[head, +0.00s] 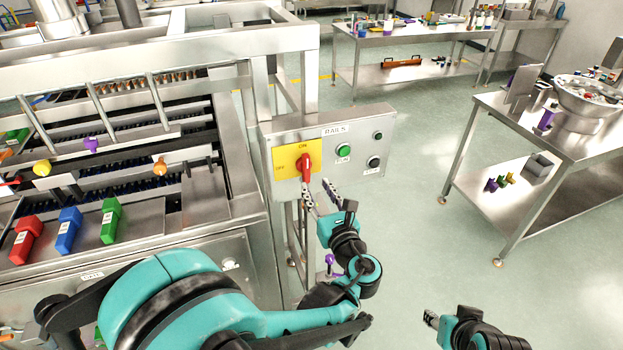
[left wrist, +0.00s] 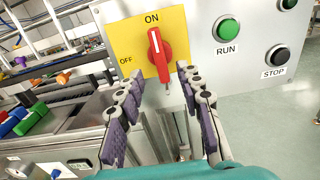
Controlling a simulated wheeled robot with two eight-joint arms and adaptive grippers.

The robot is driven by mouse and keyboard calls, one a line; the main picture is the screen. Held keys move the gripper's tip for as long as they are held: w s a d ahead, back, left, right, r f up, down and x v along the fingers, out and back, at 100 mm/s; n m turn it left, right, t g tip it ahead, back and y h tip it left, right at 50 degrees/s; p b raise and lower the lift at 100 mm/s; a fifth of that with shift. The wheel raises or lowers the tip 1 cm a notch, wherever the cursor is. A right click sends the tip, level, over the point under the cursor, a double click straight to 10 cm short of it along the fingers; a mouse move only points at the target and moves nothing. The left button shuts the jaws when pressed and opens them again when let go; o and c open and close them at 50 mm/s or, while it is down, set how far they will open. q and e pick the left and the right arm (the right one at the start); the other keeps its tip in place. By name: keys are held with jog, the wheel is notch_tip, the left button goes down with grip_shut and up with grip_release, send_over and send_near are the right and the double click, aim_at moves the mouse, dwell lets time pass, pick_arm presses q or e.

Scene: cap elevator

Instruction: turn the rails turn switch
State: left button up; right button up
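The rails turn switch (head: 305,168) is a red handle on a yellow plate (head: 284,161) marked ON at the top and OFF at the left. It sits on the grey RAILS panel (head: 330,126). In the left wrist view the red switch (left wrist: 159,55) stands nearly upright, pointing toward ON. My left gripper (head: 321,194) is open just below the switch; its two fingers (left wrist: 155,98) are spread with the switch beyond and between their tips. I cannot tell whether either finger touches it. My right gripper (head: 430,319) is at the lower right, away from the panel; its finger opening is unclear.
A green RUN button (head: 344,151) and a black STOP button (head: 374,162) are right of the switch. The metal machine (head: 240,160) with red, blue and green pieces stands left. A steel table (head: 485,105) stands right, with clear floor between.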

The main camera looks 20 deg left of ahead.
pick_arm(q)
jog(key=v, duration=0.5)
jog(key=shift+s+d, duration=0.2)
jog(key=shift+s, duration=0.1)
jog(key=s+a+f+n+g+h+b, duration=0.2)
jog(key=s+a+f+n+g+h, duration=0.3)
jog(key=a+f+n, duration=0.65)
jog(key=s+d+n+g+h, duration=0.2)
jog(key=s+d+n+h, duration=0.2)
jog(key=s+n, duration=0.7)
jog(key=n+h+b, duration=0.1)
jog(key=n, duration=0.6)
jog(key=shift+d+f+g, duration=0.3)
jog(key=shift+f+g, duration=0.05)
jog(key=shift+g, duration=0.05)
